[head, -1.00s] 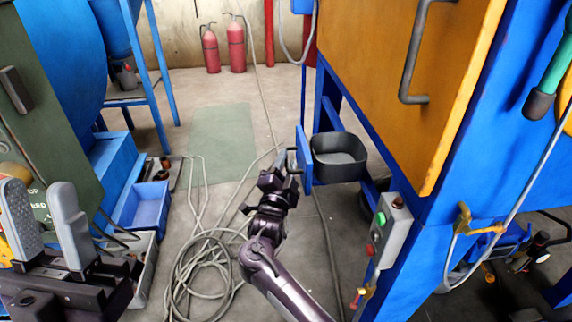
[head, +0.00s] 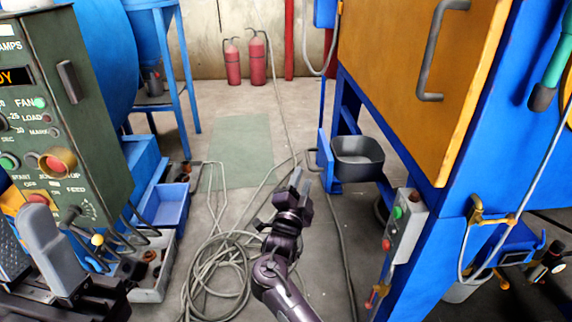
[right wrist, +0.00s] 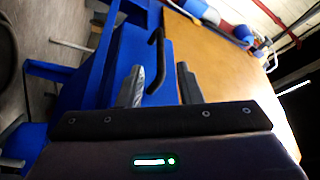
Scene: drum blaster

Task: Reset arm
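My right gripper (head: 301,186) is in the middle of the head view, in front of the blue drum-blaster cabinet (head: 455,225). In the right wrist view its two fingers (right wrist: 158,88) stand apart with nothing held between them. A dark handle (right wrist: 157,50) shows beyond the fingers, apart from them. In the head view the gripper is left of and nearer than the black tray (head: 357,160) and its blue side plate (head: 325,160). My left gripper (head: 27,243) is at the lower left, cut by the frame edge, with its fingers apart and empty, in front of the green control panel (head: 70,120).
The orange door (head: 400,75) with a dark handle is at the right. A grey button box (head: 403,225) juts from the cabinet's front edge. Loose cables (head: 215,275) lie on the floor. Open floor and two red extinguishers (head: 257,62) are farther back.

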